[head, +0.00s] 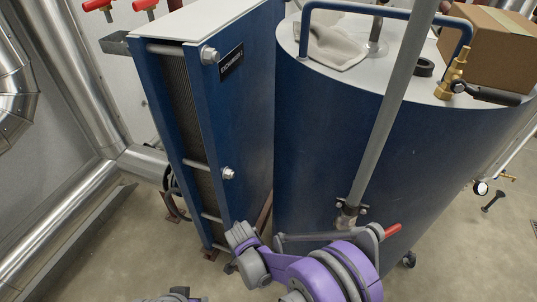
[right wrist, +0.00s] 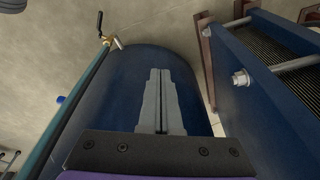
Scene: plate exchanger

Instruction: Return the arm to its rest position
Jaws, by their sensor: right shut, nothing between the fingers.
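My purple and grey arm (head: 325,272) shows at the bottom middle of the head view, in front of the blue tank and low beside the exchanger. I cannot make out its fingertips there. In the right wrist view my right gripper (right wrist: 161,100) is shut, its two grey fingers side by side with nothing between them. The blue tank (right wrist: 105,95) lies behind the fingers. A small grey part at the bottom edge of the head view is cut off; I cannot tell which part of me it is. My left gripper is not in view.
The blue plate exchanger (head: 235,130) stands left of the blue tank (head: 330,130). A grey pipe (head: 395,105) slants down before the tank, with a red-tipped lever (head: 391,230) near its foot. A cardboard box (head: 490,45), cloth (head: 335,45) and brass valve (head: 451,78) are on top.

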